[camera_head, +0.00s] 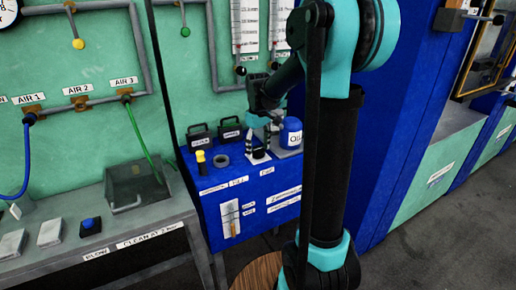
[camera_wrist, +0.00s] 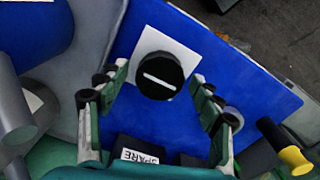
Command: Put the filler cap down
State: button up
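The filler cap (camera_wrist: 158,76), a round black disc with a white bar across its top, sits on a white square on the blue bench top in the wrist view. In the head view the cap (camera_head: 259,155) is a small dark shape just below the fingertips. My gripper (camera_head: 259,145) points down over it. In the wrist view the two fingers of my gripper (camera_wrist: 159,73) stand apart, one on each side of the cap, with visible gaps. The gripper is open and empty. The exact height of the fingertips over the cap is hard to tell.
A blue oil container (camera_head: 291,134) stands close right of the gripper. Two black handled cans (camera_head: 200,138) stand behind left. A dark ring (camera_head: 221,160) and a yellow-topped black item (camera_head: 201,161) are left on the blue bench (camera_head: 215,205). A grey workbench (camera_head: 150,215) is further left.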

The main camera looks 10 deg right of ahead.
aim_at(258, 149)
notch_tip(258, 149, up, 12)
jog(key=s+d+f+m+t, duration=0.2)
jog(key=s+f+m, duration=0.1)
jog(key=s+f, duration=0.7)
jog(key=s+d+f+m+t, duration=0.2)
jog(key=s+f+m, duration=0.1)
jog(key=s+f, duration=0.8)
jog(key=shift+s+f+m, duration=0.3)
jog(key=shift+s+m, duration=0.1)
jog(key=shift+s, duration=0.15)
